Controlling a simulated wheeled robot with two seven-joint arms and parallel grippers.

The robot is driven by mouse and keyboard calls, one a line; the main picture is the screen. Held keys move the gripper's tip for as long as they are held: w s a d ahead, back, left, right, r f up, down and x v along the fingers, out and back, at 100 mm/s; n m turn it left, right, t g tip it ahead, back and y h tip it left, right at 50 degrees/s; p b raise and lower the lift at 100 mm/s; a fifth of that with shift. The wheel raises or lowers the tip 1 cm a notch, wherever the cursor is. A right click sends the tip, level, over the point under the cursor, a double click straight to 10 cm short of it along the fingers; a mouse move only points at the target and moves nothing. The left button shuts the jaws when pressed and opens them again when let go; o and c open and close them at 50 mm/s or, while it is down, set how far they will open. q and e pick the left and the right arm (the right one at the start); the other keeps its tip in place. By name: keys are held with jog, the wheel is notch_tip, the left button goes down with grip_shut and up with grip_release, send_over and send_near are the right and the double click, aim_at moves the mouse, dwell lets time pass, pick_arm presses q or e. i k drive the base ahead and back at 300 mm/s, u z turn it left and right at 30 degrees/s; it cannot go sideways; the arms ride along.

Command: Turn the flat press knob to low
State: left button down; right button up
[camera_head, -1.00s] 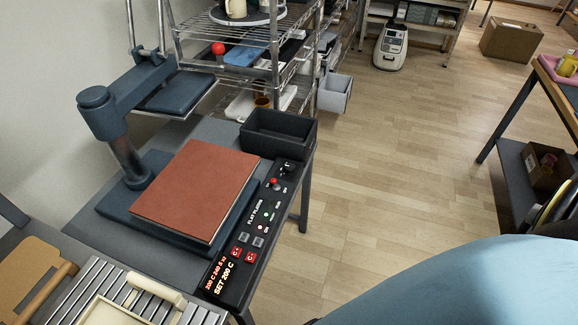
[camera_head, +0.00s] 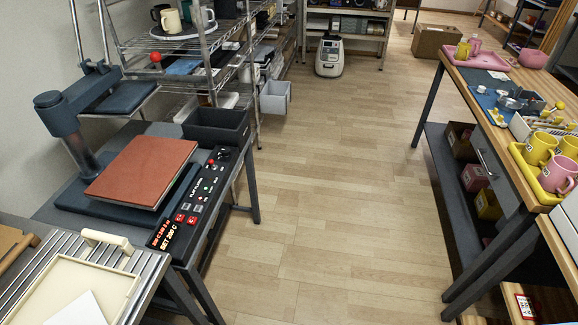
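The flat press stands on a dark table at the left, with a reddish-brown pad (camera_head: 143,170) lying on its dark blue bed (camera_head: 75,199). Its black control panel (camera_head: 181,215) runs along the table's right edge, with a lit red display (camera_head: 165,233), red buttons and small lights. A small dark knob (camera_head: 223,154) sits at the panel's far end, near a red button (camera_head: 210,162). The knob's setting is too small to read. Neither of my grippers is in view.
A dark open bin (camera_head: 217,126) stands behind the panel. A slatted table with a cream tray (camera_head: 117,290) is at the front left. Wire shelves (camera_head: 190,60) stand behind. A wooden workbench (camera_head: 470,85) with mugs is at the right. The wooden floor between is clear.

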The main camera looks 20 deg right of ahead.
aim_at(226, 153)
jog(key=z, duration=2.25)
jog(key=i, duration=0.2)
jog(key=u, duration=1.25)
jog(key=i, duration=1.45)
jog(key=u, duration=0.75)
